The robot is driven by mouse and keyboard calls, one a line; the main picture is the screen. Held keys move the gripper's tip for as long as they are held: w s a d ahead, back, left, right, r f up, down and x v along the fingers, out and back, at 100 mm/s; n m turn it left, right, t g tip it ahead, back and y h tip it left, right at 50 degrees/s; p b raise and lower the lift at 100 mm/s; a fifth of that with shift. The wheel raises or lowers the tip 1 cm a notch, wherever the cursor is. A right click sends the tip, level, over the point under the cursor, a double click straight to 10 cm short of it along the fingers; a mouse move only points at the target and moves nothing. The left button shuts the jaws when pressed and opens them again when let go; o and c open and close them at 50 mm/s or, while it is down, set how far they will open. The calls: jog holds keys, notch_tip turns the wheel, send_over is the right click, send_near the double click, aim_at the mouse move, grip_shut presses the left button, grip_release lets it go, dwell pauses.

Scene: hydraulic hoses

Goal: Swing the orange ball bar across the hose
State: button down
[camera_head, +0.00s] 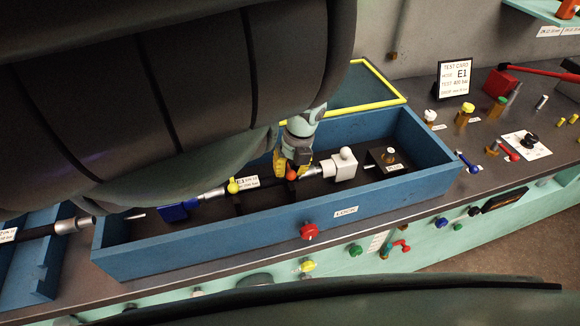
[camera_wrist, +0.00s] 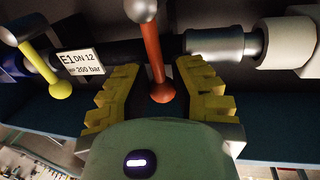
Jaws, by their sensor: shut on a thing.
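The orange ball bar (camera_wrist: 152,52) shows in the wrist view as an orange rod. It has an orange ball at the near end and a pale ball at the far end. It lies crosswise over the black hose (camera_wrist: 115,50), which runs left to right and bears an E1 DN 12 label. My gripper (camera_wrist: 160,80) has its yellow fingers on either side of the orange ball and is shut on the bar; the exact contact is hard to see. In the head view my gripper (camera_head: 285,165) is over the blue box, with the orange ball (camera_head: 291,174) beside it.
A yellow ball bar (camera_wrist: 42,68) stands left of the label. The hose runs between a blue block (camera_head: 178,211) and a white block (camera_head: 340,166) inside the blue box (camera_head: 270,246). A test card (camera_head: 454,80) stands behind.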

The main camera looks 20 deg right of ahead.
jog(key=shift+s, duration=0.15)
jog(key=c, duration=0.7)
grip_release()
jog(key=shift+a, duration=0.1)
jog(key=shift+c, duration=0.2)
notch_tip(320, 180, up, 7)
jog(key=d, duration=0.1)
jog(key=shift+d+r, duration=0.15)
jog(key=shift+d, duration=0.15)
